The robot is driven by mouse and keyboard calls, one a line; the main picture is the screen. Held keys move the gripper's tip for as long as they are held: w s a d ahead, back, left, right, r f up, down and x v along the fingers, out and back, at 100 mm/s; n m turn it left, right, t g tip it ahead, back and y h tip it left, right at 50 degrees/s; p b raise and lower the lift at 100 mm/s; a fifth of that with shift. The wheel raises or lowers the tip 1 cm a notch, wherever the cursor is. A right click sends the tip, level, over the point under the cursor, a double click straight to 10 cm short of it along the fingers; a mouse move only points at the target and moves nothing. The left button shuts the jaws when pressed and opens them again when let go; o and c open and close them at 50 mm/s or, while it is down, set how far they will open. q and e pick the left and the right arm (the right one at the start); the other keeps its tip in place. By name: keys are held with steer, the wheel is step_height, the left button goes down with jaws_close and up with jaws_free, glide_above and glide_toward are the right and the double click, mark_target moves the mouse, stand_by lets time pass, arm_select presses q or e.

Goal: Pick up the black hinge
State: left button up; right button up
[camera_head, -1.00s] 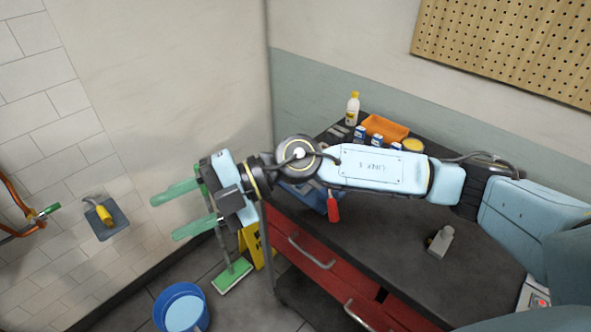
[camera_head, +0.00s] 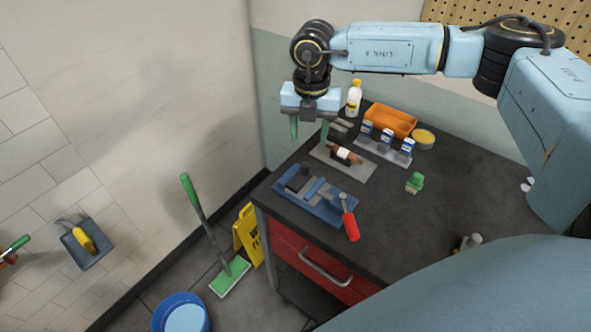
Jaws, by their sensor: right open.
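A blue tray (camera_head: 330,219) lies on the dark worktop near its front left corner. A small black piece (camera_head: 297,180), which looks like the black hinge, lies in the tray's left part; its exact shape is too small to tell. A grey-blue piece (camera_head: 318,190) is beside it. My right gripper (camera_head: 310,133) points down with its green fingers apart and nothing between them. It is above the worktop's far left part, higher in the picture than the tray and apart from it. My left gripper is not in view.
A red-handled tool (camera_head: 350,222) rests at the tray's right end. Behind are a grey plate (camera_head: 356,172) with a brown and white roll, several small boxes, an orange bin (camera_head: 391,120), a white bottle (camera_head: 354,100) and a green item (camera_head: 415,182). The worktop's middle is mostly clear.

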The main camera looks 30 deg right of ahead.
glide_above(305, 165)
steer(key=f, duration=0.2)
steer(key=s+f, duration=0.1)
steer(key=f, duration=0.1)
steer(key=shift+d+f, duration=0.15)
steer(key=shift+f, duration=0.15)
steer(key=shift+w+f, duration=0.1)
steer(key=shift+f, duration=0.2)
steer(key=f, duration=0.2)
steer(key=shift+w+f, duration=0.25)
steer(key=shift+f, duration=0.05)
step_height(305, 165, down, 2)
steer(key=shift+w+f, duration=0.15)
steer(key=shift+f, duration=0.25)
steer(key=shift+c, duration=0.4)
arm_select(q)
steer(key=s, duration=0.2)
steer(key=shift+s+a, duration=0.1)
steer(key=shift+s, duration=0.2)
arm_select(e)
jaws_close()
